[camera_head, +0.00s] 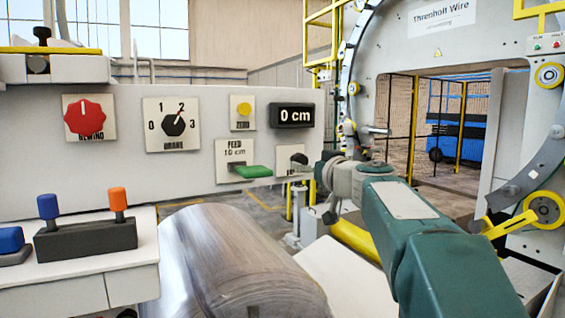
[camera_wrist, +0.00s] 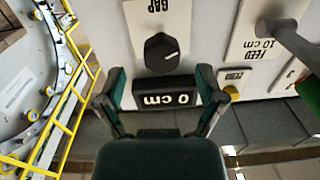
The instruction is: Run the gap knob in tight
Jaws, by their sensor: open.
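The gap knob (camera_wrist: 160,52) is a dark round knob with a white pointer mark, on a white plate lettered GAP, upside down in the wrist view. Its plate (camera_head: 283,168) shows in the head view below the display, partly hidden by my arm's end. My gripper (camera_wrist: 161,78) is open, with one green finger on each side of the picture, below the knob's sides. The fingers look apart from the knob, and nothing is between them in grip. The black 0 cm display (camera_wrist: 166,92) shows between the fingers, and in the head view (camera_head: 292,115).
The feed lever (camera_wrist: 293,40) sticks out right of the gap plate in the wrist view; its green handle (camera_head: 254,171) shows in the head view. A yellow button (camera_head: 244,109), brake dial (camera_head: 174,124) and red rewind knob (camera_head: 85,117) share the panel. A large coil (camera_head: 235,260) lies below.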

